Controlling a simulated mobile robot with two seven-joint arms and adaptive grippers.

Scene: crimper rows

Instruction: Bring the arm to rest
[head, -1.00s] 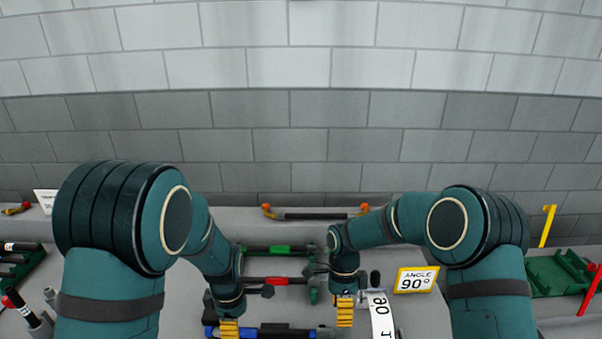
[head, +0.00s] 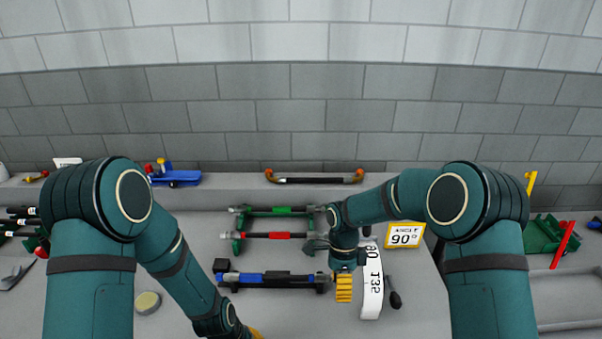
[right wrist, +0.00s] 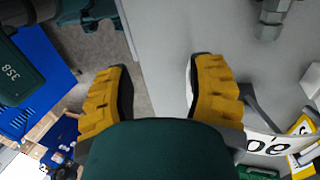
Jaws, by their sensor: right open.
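My right gripper (head: 343,288) has yellow fingers and hangs above the grey bench, just right of the blue and black tool (head: 272,280). In the right wrist view its two yellow fingers (right wrist: 160,100) stand wide apart with nothing between them. My left gripper (head: 256,334) shows only as a bit of yellow at the bottom edge of the head view, so its jaws are hidden.
Red (head: 272,236) and green (head: 278,211) tools lie in rows behind the blue one. A white curled strip (head: 372,285) and a black-handled tool (head: 393,293) are close right of my right gripper. An angle sign (head: 404,235) stands behind. A round pad (head: 147,302) lies left.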

